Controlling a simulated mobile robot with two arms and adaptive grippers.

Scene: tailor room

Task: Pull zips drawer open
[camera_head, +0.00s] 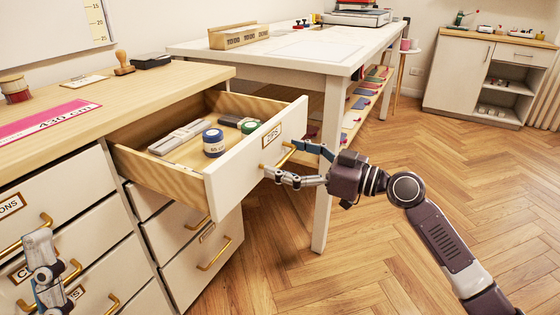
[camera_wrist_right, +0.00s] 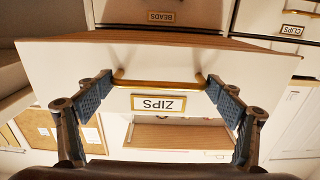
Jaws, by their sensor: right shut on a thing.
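The zips drawer (camera_head: 238,172) is pulled well out of the wooden-topped cabinet, and its inside shows. Its white front carries the ZIPS label (camera_head: 271,134) and a brass bar handle (camera_head: 287,153). My right gripper (camera_head: 284,160) is shut on this handle. In the right wrist view the fingers (camera_wrist_right: 158,88) are at the two ends of the handle (camera_wrist_right: 160,84), with the upside-down ZIPS label (camera_wrist_right: 159,103) between them. My left gripper (camera_head: 45,275) is at the lower left, in front of the left drawers; its jaw state is unclear.
Inside the drawer are a blue-lidded jar (camera_head: 213,143), a green-topped item (camera_head: 250,127) and a long grey item (camera_head: 178,137). Closed drawers lie left and below. A white table leg (camera_head: 329,165) stands close beyond the drawer front. The floor (camera_head: 370,265) at right is clear.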

